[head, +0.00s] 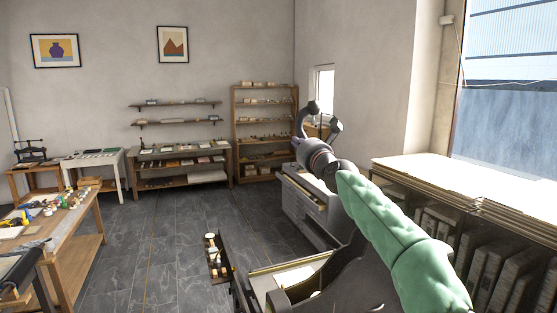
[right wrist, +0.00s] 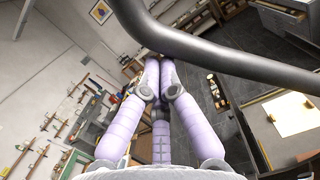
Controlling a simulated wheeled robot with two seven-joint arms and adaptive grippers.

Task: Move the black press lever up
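My right gripper (head: 322,122) is raised in the middle of the head view, at the end of my green-sleeved arm. In the right wrist view its lavender fingers (right wrist: 158,66) run close together, with their tips beside a thick, dark, bent bar (right wrist: 225,58). The bar crosses the top of that view close to the camera. I cannot tell whether it is the black press lever or whether the fingers touch it. A small black press (head: 30,152) stands at the far left in the head view; its lever is too small to make out. My left gripper is not in view.
A wooden worktable (head: 83,221) with small tools stands at left. A narrow tray of bottles (head: 226,268) is low at centre. A grey cabinet (head: 301,211) stands beyond my right arm, and a long rack (head: 419,182) lines the right wall. The middle floor (head: 175,235) is clear.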

